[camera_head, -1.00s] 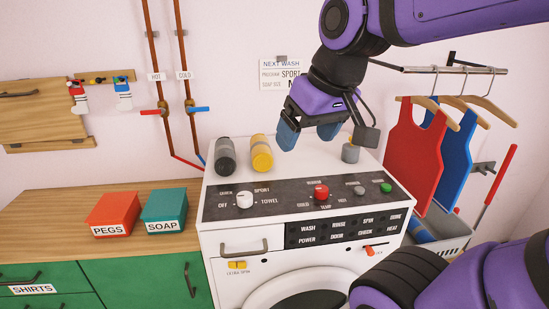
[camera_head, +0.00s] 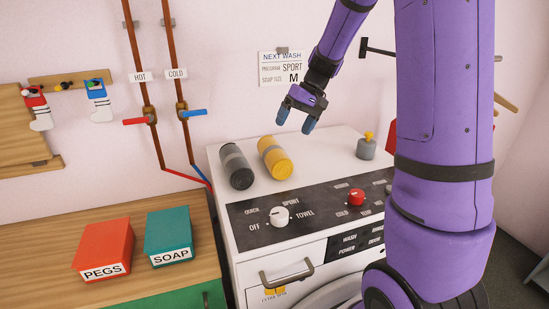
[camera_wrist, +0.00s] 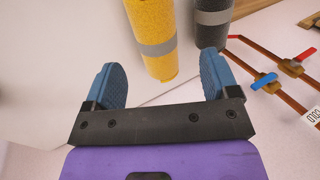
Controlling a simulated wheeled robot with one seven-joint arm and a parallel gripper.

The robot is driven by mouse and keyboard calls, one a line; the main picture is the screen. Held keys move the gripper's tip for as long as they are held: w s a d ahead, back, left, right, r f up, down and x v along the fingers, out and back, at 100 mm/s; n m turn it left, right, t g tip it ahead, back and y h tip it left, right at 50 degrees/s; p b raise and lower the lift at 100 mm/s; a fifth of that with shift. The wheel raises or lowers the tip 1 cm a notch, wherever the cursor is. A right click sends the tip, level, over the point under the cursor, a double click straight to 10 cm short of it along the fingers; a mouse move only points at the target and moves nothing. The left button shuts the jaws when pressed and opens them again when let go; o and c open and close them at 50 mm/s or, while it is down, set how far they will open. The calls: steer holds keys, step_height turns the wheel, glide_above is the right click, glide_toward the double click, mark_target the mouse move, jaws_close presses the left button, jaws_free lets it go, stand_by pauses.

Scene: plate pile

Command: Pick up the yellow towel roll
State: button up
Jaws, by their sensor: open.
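The yellow towel roll (camera_head: 275,158) lies on its side on top of the white washing machine, with a grey band around it. A dark grey roll (camera_head: 236,166) lies beside it on the left. My gripper (camera_head: 294,120) is open and empty, above and a little to the right of the yellow roll's far end. In the wrist view the yellow roll (camera_wrist: 151,40) shows beyond and between the blue fingertips (camera_wrist: 160,80), apart from them. The dark roll (camera_wrist: 212,22) is past the right finger there.
A grey weight-like object with a yellow knob (camera_head: 367,147) stands at the right of the machine top. The control panel (camera_head: 300,210) is in front. Red PEGS (camera_head: 104,247) and teal SOAP (camera_head: 168,236) boxes sit on the wooden counter. Pipes with valves (camera_head: 191,113) run up the wall behind.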

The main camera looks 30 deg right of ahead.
mark_target(281, 150)
steer(key=f, duration=0.2)
steer(key=w+f, duration=0.1)
steer(key=f, duration=0.1)
steer(key=w+a+f, duration=0.1)
steer(key=f, duration=0.2)
steer(key=shift+a, duration=0.1)
steer(key=shift+w+x, duration=0.15)
steer(key=shift+x, duration=1.15)
steer(key=shift+w+x, duration=0.2)
steer(key=shift+x, duration=1.1)
steer(key=shift+a+r, duration=0.1)
steer(key=shift+r, duration=0.05)
steer(key=c, duration=0.8)
steer(key=shift+o, duration=0.2)
